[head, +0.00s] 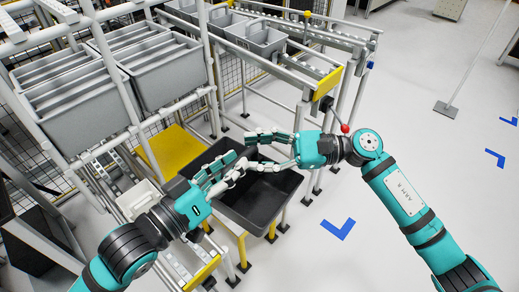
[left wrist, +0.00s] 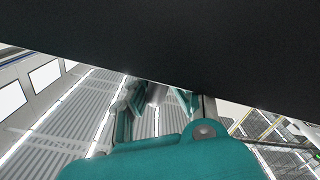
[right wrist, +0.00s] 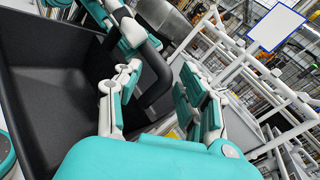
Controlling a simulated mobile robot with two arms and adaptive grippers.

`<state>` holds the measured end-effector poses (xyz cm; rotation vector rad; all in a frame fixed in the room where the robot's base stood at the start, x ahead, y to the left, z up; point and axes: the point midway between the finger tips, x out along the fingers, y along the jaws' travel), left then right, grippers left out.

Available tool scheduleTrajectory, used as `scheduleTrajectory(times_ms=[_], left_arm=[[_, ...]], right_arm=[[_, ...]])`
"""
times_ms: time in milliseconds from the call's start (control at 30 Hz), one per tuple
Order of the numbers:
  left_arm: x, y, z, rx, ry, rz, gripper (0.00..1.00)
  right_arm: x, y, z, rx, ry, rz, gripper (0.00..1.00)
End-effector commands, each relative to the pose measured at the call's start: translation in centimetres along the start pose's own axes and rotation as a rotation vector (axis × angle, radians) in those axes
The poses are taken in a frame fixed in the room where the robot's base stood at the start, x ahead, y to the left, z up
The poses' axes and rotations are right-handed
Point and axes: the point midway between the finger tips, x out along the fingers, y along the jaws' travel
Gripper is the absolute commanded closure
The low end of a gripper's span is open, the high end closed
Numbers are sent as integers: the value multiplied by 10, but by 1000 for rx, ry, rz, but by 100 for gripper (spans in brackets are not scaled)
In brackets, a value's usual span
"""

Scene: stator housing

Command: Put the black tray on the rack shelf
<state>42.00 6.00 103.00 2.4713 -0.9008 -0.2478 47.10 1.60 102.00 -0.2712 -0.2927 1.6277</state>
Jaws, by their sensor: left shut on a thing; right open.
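The black tray (head: 262,205) is an open, empty box in the middle of the head view. My left gripper (head: 237,170) is shut on its rim at the upper left. A dark wall of the tray (left wrist: 190,50) fills the top of the left wrist view and hides the left grip. My right gripper (head: 254,150) is open over the tray's far edge, close to my left fingers. In the right wrist view its fingers (right wrist: 165,100) are spread beside the black rim; contact is unclear. The rack (head: 212,70) stands at left with white tubes and shelves.
Large grey bins (head: 80,105) fill the rack's upper level. A yellow panel (head: 172,150) and a small white bin (head: 140,198) lie lower down. A roller conveyor (head: 325,35) with grey bins (head: 258,38) runs behind.

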Motion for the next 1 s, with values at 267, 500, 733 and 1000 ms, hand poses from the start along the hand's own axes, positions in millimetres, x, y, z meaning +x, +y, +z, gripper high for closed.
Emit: scheduleTrajectory(times_ms=[267, 500, 733, 1000], left_arm=[[0, 0, 0, 0, 1, 1, 100], [0, -1, 0, 0, -1, -2, 100], [0, -2, 1, 1, -3, -6, 81], [0, -4, 2, 1, -5, -9, 54]], right_arm=[[0, 0, 0, 0, -1, -1, 98], [0, -1, 1, 0, -3, -1, 100], [0, -1, 3, -1, -7, -1, 100], [-1, -2, 4, -2, -7, -2, 100]])
